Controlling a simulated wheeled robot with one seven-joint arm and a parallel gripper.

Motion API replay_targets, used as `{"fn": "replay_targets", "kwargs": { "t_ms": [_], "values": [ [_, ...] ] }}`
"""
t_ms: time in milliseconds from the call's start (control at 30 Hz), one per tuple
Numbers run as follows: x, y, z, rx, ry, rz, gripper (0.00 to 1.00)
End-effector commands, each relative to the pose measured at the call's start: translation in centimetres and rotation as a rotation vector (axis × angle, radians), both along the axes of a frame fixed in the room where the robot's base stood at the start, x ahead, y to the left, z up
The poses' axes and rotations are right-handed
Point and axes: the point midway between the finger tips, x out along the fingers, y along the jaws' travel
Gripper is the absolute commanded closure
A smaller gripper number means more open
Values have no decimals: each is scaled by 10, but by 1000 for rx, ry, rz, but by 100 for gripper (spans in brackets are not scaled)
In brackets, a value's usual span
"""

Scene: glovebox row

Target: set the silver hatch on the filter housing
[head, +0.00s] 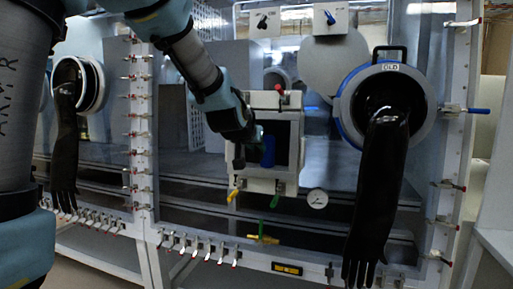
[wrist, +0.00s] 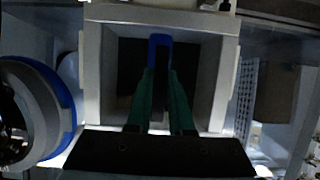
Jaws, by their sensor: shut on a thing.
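The filter housing (head: 241,157) is a pale square box frame with a dark opening, on the front of the glovebox. In the wrist view the housing frame (wrist: 91,75) surrounds my gripper. My gripper (head: 262,148) is at the opening, its green fingers (wrist: 160,85) shut on a blue upright handle (wrist: 160,43). The handle also shows in the head view (head: 268,152). A dark surface lies behind the handle; I cannot tell whether it is the silver hatch's plate or the shaded inside of the housing. No separate silver plate stands out, and seating cannot be judged.
A blue-rimmed glove port (head: 345,110) with a hanging black glove (head: 378,190) is close on the right. A red-tipped latch (head: 279,95) tops the housing; yellow (head: 232,196) and green (head: 275,201) handles and a round gauge (head: 317,202) are below. Clamps line the window edges.

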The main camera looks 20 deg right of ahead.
Motion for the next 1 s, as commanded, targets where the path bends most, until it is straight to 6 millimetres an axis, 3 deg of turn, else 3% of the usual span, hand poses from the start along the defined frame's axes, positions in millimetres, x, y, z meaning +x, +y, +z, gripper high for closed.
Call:
{"fn": "replay_targets", "kwargs": {
  "t_ms": [1000],
  "values": [
    [8,-7,1,-3,-3,0,100]
  ]
}}
